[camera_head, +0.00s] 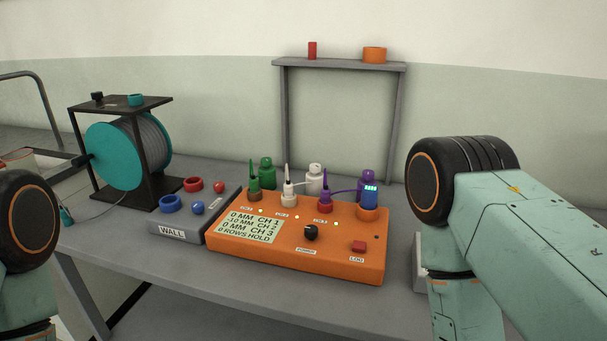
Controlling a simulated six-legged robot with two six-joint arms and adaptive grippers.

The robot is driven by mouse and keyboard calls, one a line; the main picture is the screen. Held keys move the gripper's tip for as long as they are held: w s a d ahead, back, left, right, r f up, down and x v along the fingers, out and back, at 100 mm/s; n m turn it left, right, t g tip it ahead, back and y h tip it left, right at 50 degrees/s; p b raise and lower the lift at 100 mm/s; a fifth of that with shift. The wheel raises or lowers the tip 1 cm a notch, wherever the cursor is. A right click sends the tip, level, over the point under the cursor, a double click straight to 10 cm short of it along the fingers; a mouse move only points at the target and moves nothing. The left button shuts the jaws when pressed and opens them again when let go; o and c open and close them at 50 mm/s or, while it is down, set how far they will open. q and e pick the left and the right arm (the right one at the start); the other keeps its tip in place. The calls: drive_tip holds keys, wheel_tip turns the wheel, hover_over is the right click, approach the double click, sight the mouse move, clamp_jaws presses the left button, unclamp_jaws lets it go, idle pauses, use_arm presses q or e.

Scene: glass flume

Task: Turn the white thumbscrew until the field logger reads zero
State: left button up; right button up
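The orange field logger (340,262) sits on the grey bench. Its pale display (250,227) reads 0 MM CH 1, -10 MM CH 2, 0 MM CH 3 and 0 ROWS HOLD. A white plug (289,187) with a thin upright top stands at the logger's back edge. A white knobbed piece (315,178) stands behind it, its lower part partly hidden. I cannot tell for sure which white piece is the thumbscrew. Both my arms show at the sides, but neither gripper is in view. No gripper is seen touching the logger or the white pieces.
Green (266,172) and purple (368,178) pieces flank the white one. A grey WALL tray (172,231) with red and blue rings sits left of the logger. A teal cable reel (114,157) in a black frame stands further left. A grey shelf frame (339,65) rises behind.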

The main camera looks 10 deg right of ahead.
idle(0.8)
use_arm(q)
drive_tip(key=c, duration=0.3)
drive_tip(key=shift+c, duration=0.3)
